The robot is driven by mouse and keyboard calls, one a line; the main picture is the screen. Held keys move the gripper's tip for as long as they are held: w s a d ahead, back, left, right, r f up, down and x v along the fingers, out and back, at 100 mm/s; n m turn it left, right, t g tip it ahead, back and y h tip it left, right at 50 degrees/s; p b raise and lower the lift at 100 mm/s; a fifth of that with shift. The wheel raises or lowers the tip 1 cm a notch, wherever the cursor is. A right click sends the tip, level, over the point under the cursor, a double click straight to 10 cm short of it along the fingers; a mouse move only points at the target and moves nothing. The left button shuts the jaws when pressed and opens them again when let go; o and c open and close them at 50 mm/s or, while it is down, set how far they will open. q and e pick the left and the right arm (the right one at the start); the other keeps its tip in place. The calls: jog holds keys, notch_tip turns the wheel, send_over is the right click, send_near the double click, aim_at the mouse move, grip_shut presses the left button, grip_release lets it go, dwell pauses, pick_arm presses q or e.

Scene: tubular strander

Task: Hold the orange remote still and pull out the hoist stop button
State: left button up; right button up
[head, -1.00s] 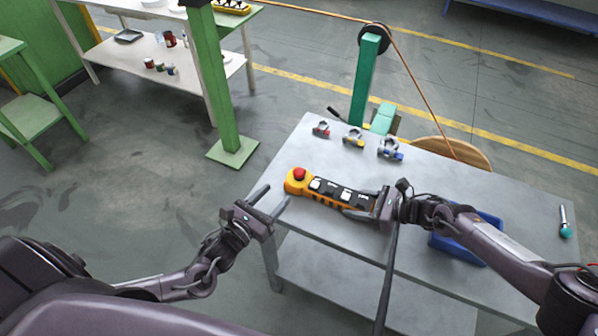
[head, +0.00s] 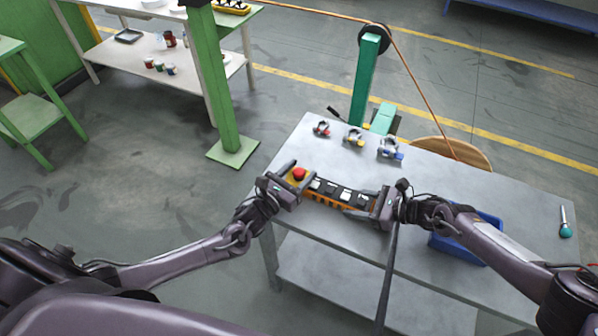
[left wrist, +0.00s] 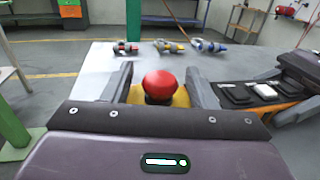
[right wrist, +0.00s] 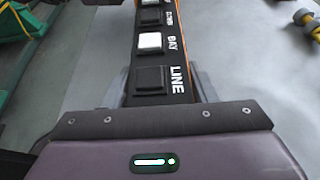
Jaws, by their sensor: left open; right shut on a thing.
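The orange remote (head: 328,198) lies on the grey table with a black face of square buttons; its lettered keys show in the right wrist view (right wrist: 151,78). The red stop button (head: 299,173) stands at its left end and shows between my left fingers in the left wrist view (left wrist: 160,85). My left gripper (head: 291,174) is open, with a finger on each side of the button and a visible gap to it. My right gripper (head: 363,203) is shut on the right end of the remote. The fingertips there are partly hidden.
Several small clamps, red (head: 321,128), yellow (head: 353,138) and blue (head: 390,149), stand along the table's back edge. A blue bin (head: 465,240) is partly behind my right arm. A teal-ended tool (head: 565,222) lies at the far right. A green post (head: 222,90) rises left of the table.

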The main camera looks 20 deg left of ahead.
pick_arm(q)
jog(key=shift+c, duration=0.3)
grip_shut()
jog(key=shift+r, duration=0.55)
jog(key=shift+o, duration=0.3)
grip_release()
jog(key=v, duration=1.2)
